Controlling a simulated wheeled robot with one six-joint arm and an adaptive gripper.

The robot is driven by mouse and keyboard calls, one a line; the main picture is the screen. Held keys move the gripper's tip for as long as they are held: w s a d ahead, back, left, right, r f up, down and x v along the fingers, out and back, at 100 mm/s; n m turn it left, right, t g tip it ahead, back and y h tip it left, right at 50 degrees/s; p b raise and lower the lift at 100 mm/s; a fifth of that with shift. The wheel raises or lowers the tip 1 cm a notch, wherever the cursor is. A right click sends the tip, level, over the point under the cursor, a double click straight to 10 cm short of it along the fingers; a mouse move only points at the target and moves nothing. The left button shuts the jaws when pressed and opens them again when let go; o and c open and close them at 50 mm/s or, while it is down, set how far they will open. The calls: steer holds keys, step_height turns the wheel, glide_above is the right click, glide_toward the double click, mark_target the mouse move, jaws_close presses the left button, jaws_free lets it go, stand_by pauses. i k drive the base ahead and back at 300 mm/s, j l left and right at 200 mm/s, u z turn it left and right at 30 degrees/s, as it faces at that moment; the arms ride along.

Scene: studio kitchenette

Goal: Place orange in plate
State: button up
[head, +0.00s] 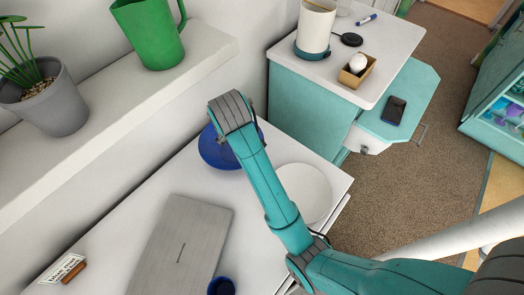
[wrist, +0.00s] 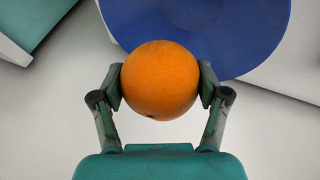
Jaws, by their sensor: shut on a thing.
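An orange (wrist: 159,80) sits between the two fingers of my gripper (wrist: 160,86) in the wrist view, and the fingers are shut on it from both sides. A blue round dish (wrist: 235,40) shows just beyond the orange; in the head view this blue dish (head: 212,152) is partly hidden by my arm. A white plate (head: 308,188) lies on the white counter to the right of my arm, partly covered by it. In the head view the orange and the gripper's fingers are hidden behind my arm.
A shelf with a green jug (head: 150,32) and a potted plant (head: 52,100) runs along the wall. A teal cabinet (head: 305,105) stands beyond the counter.

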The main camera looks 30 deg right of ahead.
mark_target(299, 194)
steer(key=k+l, duration=0.25)
steer(key=k, duration=0.15)
steer(key=k+l, duration=0.25)
steer(key=k, duration=0.1)
